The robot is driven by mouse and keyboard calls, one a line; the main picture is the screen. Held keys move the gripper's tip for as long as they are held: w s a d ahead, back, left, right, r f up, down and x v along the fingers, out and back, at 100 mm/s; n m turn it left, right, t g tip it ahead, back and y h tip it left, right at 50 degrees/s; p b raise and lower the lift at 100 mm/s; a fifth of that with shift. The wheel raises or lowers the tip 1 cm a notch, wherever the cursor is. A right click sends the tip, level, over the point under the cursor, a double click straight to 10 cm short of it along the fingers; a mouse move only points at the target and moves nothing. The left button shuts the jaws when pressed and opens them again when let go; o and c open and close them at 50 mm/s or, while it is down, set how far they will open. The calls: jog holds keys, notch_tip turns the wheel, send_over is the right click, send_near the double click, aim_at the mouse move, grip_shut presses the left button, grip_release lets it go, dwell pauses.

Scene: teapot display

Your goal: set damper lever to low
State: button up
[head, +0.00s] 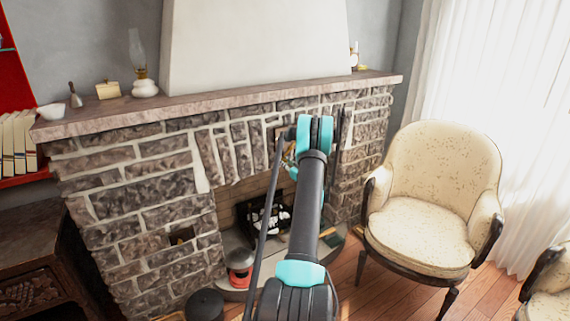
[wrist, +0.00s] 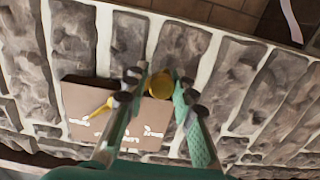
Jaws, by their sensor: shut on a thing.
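In the wrist view, a brown plate (wrist: 85,97) with white markings is fixed on the stone wall; I cannot read the markings. A yellow pointer (wrist: 92,108) lies across the plate's left part. The damper lever's round brass knob (wrist: 160,84) stands out between my fingertips. My gripper (wrist: 158,77) is closed around this knob, with one finger on each side. The lever's shaft behind the knob is hidden. In the head view, my arm hides most of the gripper and the plate at the fireplace front.
The stone fireplace has a mantel (head: 220,105) bearing an oil lamp (head: 143,80) and a white bowl (head: 51,111). A red lantern (head: 240,266) stands on the hearth. A cream armchair (head: 435,190) is to the right. Bare wood floor (head: 385,290) lies between.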

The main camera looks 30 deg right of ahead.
jog(key=shift+a, duration=0.15)
grip_shut()
jog(key=shift+f+n, duration=0.1)
jog(key=shift+n, duration=0.2)
jog(key=shift+w+d+f+n, duration=0.1)
jog(key=shift+d+f+n, duration=0.35)
jog(key=shift+n, duration=0.45)
jog(key=shift+w+d+f+n, duration=0.1)
jog(key=shift+d+n, duration=0.9)
jog(key=shift+n, duration=0.55)
jog(key=shift+w+d+f+n, duration=0.15)
jog(key=shift+d+n, duration=0.9)
jog(key=shift+n, duration=0.55)
jog(key=shift+d+f+n, duration=0.1)
jog(key=shift+d+n, duration=0.9)
jog(key=shift+n, duration=0.55)
jog(key=o, duration=0.9)
grip_release()
jog(key=shift+d, duration=0.1)
